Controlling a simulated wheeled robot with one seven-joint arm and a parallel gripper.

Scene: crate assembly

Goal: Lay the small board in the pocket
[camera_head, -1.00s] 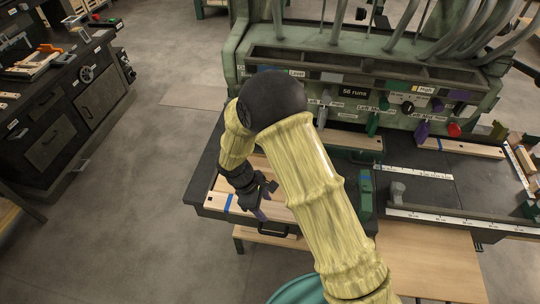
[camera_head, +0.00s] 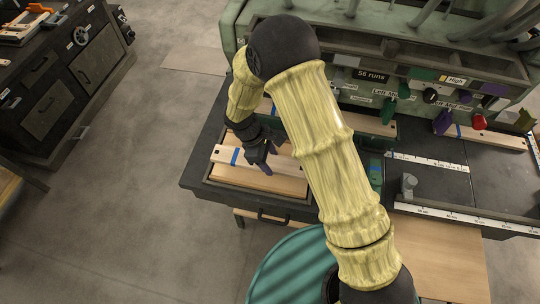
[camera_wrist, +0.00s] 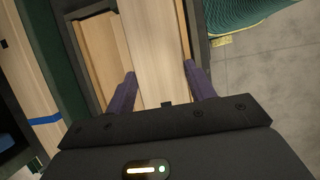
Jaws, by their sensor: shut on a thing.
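The small board (camera_head: 224,155), pale wood with a blue band, is in my gripper (camera_head: 262,163). My gripper is shut on it, with the purple fingers at its two long edges, as the wrist view (camera_wrist: 165,85) also shows. The board (camera_wrist: 153,35) is over a shallow dark-rimmed pocket (camera_head: 197,182) with a browner wooden floor (camera_head: 262,181). In the wrist view, floor shows on both sides of the board. I cannot tell whether the board touches the floor or is just above it. My arm hides the right end of the pocket.
Another pale board with a blue band (camera_wrist: 38,120) lies left of the pocket in the wrist view. The green machine (camera_head: 350,60) stands behind the bench. A green block (camera_head: 375,172) and grey knob (camera_head: 408,183) are on the right. The floor at left is clear.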

